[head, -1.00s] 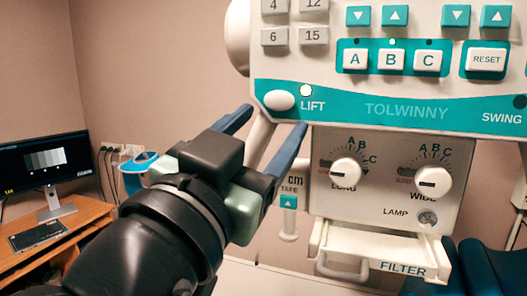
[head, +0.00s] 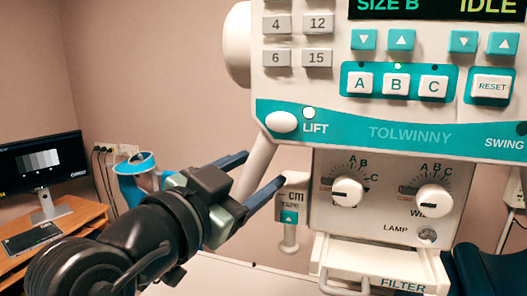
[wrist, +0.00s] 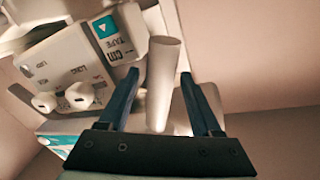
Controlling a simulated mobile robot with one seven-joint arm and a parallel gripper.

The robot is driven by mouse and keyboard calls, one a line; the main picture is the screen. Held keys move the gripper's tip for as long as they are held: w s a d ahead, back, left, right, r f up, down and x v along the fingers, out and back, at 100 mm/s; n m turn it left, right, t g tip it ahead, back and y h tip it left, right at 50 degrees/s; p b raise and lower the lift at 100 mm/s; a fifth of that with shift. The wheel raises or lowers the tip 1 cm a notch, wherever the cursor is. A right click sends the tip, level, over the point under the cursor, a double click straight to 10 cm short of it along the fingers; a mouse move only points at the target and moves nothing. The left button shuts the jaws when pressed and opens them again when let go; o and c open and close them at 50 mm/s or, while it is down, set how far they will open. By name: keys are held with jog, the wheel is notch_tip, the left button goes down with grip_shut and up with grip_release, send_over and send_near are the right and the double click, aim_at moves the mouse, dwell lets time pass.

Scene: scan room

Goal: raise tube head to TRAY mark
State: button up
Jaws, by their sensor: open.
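The tube head (head: 400,170) is a white and teal housing filling the right of the head view. Its panel has a LIFT button (head: 281,122) with a lit white lamp (head: 309,113). The display (head: 430,8) reads "SIZE B" and "IDLE". A white slanting handle bar (head: 258,160) comes down from the head's left underside. My gripper (head: 262,172) is open at this bar. In the wrist view, the bar (wrist: 165,75) lies between the two blue fingers of my gripper (wrist: 158,78), with gaps showing beside it. I cannot see a TRAY mark.
A white tape holder (head: 291,198) hangs just right of my fingers. A filter slot tray (head: 370,262) juts out below the head. A blue-rimmed holder (head: 135,165) and a desk (head: 65,225) with a monitor (head: 42,165) are at left.

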jog(key=shift+p+x, duration=0.4)
jog(key=shift+x, duration=1.05)
jog(key=shift+c, duration=0.2)
grip_shut()
